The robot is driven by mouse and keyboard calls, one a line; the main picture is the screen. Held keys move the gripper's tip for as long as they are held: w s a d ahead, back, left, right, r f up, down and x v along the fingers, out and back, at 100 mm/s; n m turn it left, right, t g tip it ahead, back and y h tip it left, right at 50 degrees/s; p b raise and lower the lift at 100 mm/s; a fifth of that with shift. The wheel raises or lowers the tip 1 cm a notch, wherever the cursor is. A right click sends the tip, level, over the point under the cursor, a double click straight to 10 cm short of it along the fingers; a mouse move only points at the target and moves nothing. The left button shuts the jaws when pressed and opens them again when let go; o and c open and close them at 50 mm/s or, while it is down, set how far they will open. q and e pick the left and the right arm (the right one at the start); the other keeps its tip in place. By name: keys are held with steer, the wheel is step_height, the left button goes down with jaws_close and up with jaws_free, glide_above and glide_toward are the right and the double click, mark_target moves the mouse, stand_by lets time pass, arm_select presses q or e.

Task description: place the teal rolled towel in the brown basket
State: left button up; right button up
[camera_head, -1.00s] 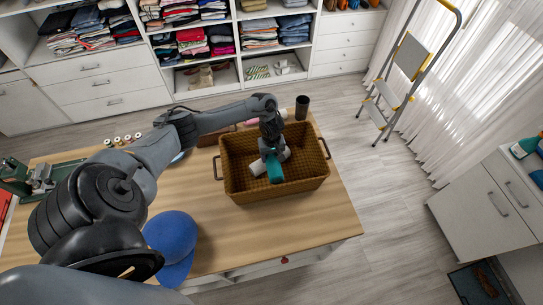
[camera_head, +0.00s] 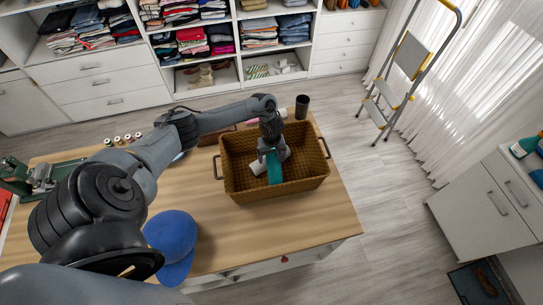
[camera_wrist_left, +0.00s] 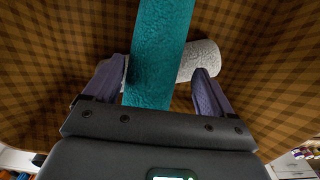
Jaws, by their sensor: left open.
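The brown woven basket (camera_head: 232,179) stands on the wooden table. The teal rolled towel (camera_head: 274,170) is inside it, beside or across a white rolled item (camera_head: 258,166); whether they touch is hard to tell. My left gripper (camera_head: 273,151) reaches down into the basket over the far end of the teal towel. In the left wrist view, its fingers (camera_wrist_left: 158,88) are spread apart, with the teal towel (camera_wrist_left: 160,45) between them and the white roll (camera_wrist_left: 198,60) behind. Gaps show beside the towel. My right gripper is not in view.
A dark cup (camera_head: 302,107) stands behind the basket's far right corner. A blue cap (camera_head: 171,240) lies near the table's front, and several thread spools (camera_head: 123,140) stand at the back left. The wood left of the basket is mostly clear.

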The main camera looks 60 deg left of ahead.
arm_select(q)
step_height(320, 180, up, 7)
steer(key=shift+w+f+p, duration=0.1)
steer(key=shift+f+p, duration=0.1)
steer(key=shift+p, duration=0.25)
step_height(320, 180, up, 6)
steer(key=p, duration=0.3)
